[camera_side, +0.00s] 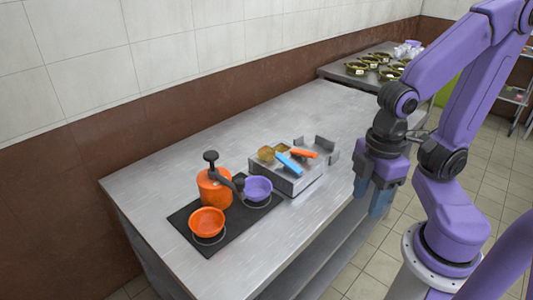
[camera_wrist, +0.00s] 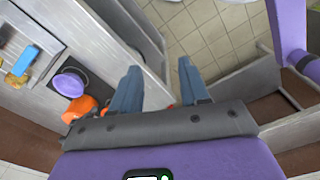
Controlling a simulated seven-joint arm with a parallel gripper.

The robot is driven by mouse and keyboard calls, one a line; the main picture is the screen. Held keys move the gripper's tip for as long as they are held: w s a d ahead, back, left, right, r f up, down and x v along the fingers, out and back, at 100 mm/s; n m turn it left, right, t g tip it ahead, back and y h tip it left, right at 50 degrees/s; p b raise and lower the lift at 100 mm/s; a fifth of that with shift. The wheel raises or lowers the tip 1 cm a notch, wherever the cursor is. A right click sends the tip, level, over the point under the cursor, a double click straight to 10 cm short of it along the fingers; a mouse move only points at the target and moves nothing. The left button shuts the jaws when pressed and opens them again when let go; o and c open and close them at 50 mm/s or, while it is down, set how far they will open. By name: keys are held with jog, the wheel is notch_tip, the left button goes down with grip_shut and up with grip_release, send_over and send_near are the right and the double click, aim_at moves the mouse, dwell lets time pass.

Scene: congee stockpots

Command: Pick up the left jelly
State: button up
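Two small amber blocks, which look like the jellies, sit at the back left of a raised metal tray (camera_side: 292,186). The left jelly (camera_side: 265,153) is beside the right jelly (camera_side: 282,148). In the wrist view an amber piece (camera_wrist: 15,79) shows at the far left edge; I cannot tell which jelly it is. My gripper (camera_side: 372,198) hangs pointing down beyond the table's right edge, well apart from the jellies. In the wrist view its blue fingers (camera_wrist: 160,68) are spread with nothing between them.
A blue-handled tool (camera_side: 289,164) and an orange-handled tool (camera_side: 303,153) lie on the tray. An orange pot (camera_side: 214,188), orange bowl (camera_side: 207,222) and purple bowl (camera_side: 257,189) stand on a black mat (camera_side: 232,240). The table's back right (camera_side: 330,105) is clear.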

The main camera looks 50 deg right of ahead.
jog(key=shift+o, duration=0.8)
